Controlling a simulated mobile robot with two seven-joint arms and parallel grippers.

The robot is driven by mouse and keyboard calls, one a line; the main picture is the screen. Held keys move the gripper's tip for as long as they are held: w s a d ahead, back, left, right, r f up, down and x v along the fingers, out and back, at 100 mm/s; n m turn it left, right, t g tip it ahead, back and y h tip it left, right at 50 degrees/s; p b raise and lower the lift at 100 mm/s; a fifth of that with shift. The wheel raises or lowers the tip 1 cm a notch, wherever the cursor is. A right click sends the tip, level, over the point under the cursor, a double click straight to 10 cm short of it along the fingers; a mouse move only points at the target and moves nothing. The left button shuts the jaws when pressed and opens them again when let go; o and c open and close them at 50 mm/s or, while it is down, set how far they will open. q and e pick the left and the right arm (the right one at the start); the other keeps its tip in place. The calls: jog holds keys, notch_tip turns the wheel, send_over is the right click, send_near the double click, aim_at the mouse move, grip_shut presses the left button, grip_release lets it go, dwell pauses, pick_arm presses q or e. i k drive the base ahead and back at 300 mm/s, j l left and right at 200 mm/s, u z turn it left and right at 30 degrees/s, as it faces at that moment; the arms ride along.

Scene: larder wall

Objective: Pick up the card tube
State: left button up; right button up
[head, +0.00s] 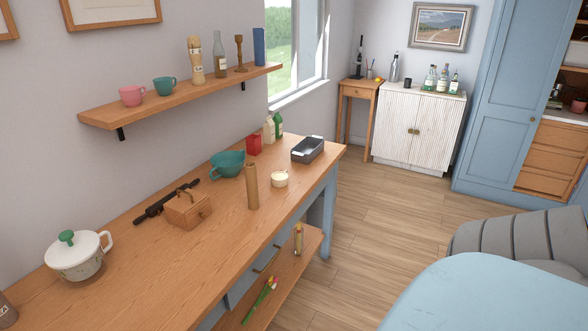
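A tall brown card tube (252,186) stands upright on the long wooden worktop (120,270), close to its front edge. Nothing hides the front of the tube. Neither my left nor my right gripper is in view.
A wall shelf (180,95) hangs above. A light blue surface (490,295) and grey chair (515,240) stand right; floor between (390,215) is clear.

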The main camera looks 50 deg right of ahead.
aim_at(251, 172)
jog(key=z, duration=1.4)
jog(key=i+l+u, duration=0.1)
jog(key=u, duration=1.35)
jog(key=l+u, duration=0.95)
jog(key=k+l+u, duration=0.2)
jog(key=l, duration=0.15)
jog(key=k+l+u, duration=0.2)
jog(key=l+u, duration=0.2)
jog(key=l, duration=0.25)
jog(key=k+l+u, duration=0.15)
jog(key=k+l, duration=0.15)
jog(key=l, duration=0.15)
jog(key=k+l+u, duration=0.15)
jog(key=k+l, duration=0.5)
jog(key=l, duration=0.2)
jog(key=k+l, duration=0.35)
jog(key=l, duration=0.15)
